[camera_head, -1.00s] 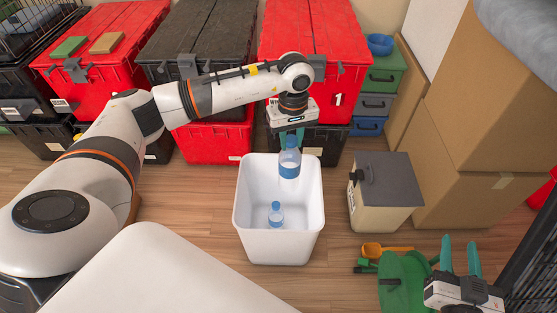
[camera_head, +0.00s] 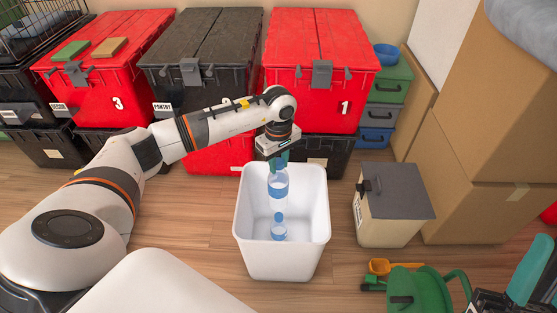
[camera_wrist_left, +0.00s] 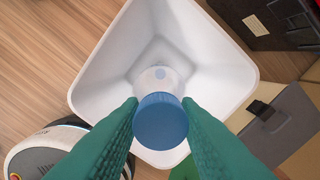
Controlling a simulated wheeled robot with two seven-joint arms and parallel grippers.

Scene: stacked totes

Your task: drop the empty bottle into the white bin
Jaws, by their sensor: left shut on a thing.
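My left gripper (camera_head: 279,158) is shut on a clear bottle (camera_head: 279,184) with a blue band, near its top. The bottle hangs roughly upright over the white bin (camera_head: 321,225), its lower part in front of the far inner wall. Its blue cap (camera_wrist_left: 160,121) sits between the green fingers in the left wrist view, where the bin (camera_wrist_left: 215,75) opens below. A second, smaller-looking blue-capped bottle (camera_head: 279,228) stands inside the bin. My right gripper (camera_head: 528,272) is at the lower right, cut off by the frame; only one green finger shows clearly.
A beige container with a grey lid (camera_head: 396,192) stands right of the bin. Stacked red totes (camera_head: 320,75) and black totes (camera_head: 200,65) line the back. Cardboard boxes (camera_head: 480,130) stand at right. A green watering can (camera_head: 420,290) and orange scoop (camera_head: 392,267) lie lower right.

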